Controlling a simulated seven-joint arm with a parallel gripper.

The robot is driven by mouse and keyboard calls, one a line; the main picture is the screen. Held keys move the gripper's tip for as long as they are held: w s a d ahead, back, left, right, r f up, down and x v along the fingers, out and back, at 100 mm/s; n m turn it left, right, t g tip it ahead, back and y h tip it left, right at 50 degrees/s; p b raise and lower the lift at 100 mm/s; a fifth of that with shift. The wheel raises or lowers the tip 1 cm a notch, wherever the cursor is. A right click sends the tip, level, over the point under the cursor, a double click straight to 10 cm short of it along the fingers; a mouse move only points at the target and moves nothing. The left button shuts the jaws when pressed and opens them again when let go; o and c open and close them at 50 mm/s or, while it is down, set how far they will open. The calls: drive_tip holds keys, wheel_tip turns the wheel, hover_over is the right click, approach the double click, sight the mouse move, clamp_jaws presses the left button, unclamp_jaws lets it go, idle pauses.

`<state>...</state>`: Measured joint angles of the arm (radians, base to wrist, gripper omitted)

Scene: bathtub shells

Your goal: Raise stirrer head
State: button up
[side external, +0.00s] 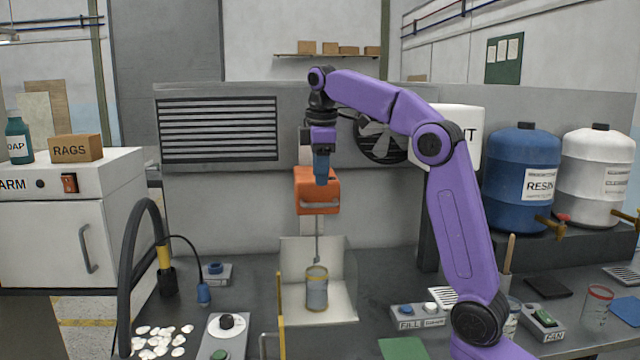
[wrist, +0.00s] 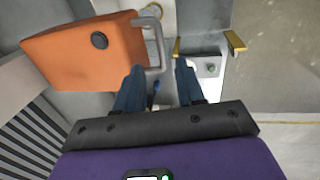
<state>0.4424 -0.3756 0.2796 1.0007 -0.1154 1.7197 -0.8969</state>
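The stirrer head (side external: 317,190) is an orange block on an upright post, with a thin shaft (side external: 317,247) pointing down into a can (side external: 317,288). Its grey bar handle (wrist: 152,45) sticks out from the orange body (wrist: 82,50) in the wrist view. My gripper (side external: 321,178) has blue fingers pointing down, right at the stirrer head. In the wrist view my gripper (wrist: 160,75) has its fingers apart, with the handle's near end close to the left finger and between the two. Whether a finger touches the handle I cannot tell.
An open pale metal guard (side external: 343,300) surrounds the can. A fill button box (side external: 420,312) is at the right. Blue and white drums (side external: 522,165) stand at the back right.

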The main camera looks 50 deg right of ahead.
drive_tip(key=shift+s+a+r, duration=0.1)
drive_tip(key=shift+s+r, duration=0.05)
drive_tip(key=shift+r, duration=0.75)
drive_tip(key=s+a+f+n+y, duration=0.1)
drive_tip(key=s+a+f, duration=0.4)
drive_tip(key=a, duration=0.3)
drive_tip(key=s+a+f+n, duration=0.1)
drive_tip(key=s+a+f, duration=0.5)
drive_tip(key=a, duration=0.2)
drive_tip(key=s+f, duration=0.7)
drive_tip(key=s, duration=0.4)
drive_tip(key=s+f+n+g, duration=0.1)
drive_tip(key=s+f, duration=0.5)
drive_tip(key=s, duration=0.5)
drive_tip(key=shift+s+d+f+y, duration=0.2)
drive_tip(key=shift+s+f+y, duration=0.1)
drive_tip(key=shift+f+y, duration=0.1)
